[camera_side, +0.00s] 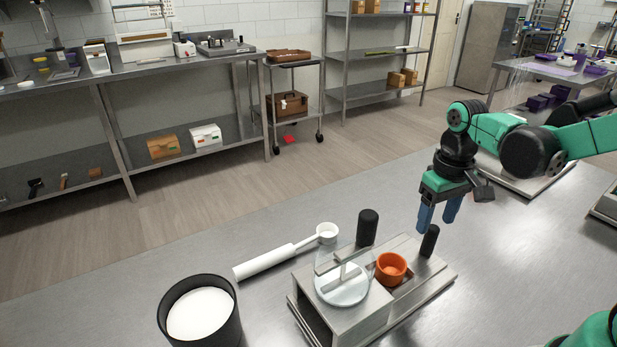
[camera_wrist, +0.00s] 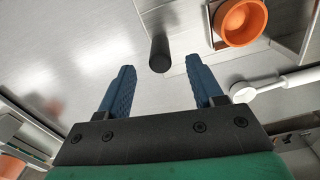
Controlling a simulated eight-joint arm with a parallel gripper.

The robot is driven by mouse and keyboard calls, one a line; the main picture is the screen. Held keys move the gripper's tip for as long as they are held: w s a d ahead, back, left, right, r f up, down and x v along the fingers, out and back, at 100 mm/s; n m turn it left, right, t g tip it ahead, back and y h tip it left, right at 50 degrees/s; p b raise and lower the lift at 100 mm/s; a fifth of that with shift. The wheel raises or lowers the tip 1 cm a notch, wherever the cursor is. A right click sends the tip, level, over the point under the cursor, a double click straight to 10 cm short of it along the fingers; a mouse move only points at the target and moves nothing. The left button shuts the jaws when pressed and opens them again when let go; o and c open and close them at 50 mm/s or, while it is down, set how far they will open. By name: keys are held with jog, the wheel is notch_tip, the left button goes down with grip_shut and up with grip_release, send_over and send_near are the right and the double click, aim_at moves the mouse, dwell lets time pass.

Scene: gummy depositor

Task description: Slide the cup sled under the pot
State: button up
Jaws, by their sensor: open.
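The orange cup (camera_side: 390,268) sits upright in the metal cup sled (camera_side: 408,284), beside the clear pot (camera_side: 343,286) and not under it in the side view. The cup also shows at the top right of the wrist view (camera_wrist: 240,20). A short black upright handle (camera_side: 429,241) stands at the far end of the metal stand, next to the cup; it appears in the wrist view (camera_wrist: 159,53) ahead of and between my fingers. My gripper (camera_side: 438,217) is open and empty, its blue fingers pointing down just above and behind that handle, apart from it.
A taller black knob (camera_side: 367,228) stands behind the pot. A white scoop (camera_side: 280,257) lies behind the stand. A black container of white material (camera_side: 200,312) stands at the front left. The metal table (camera_side: 525,240) is clear right of the stand.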

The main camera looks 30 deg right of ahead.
aim_at(434, 227)
jog(key=shift+f, duration=2.5)
grip_shut()
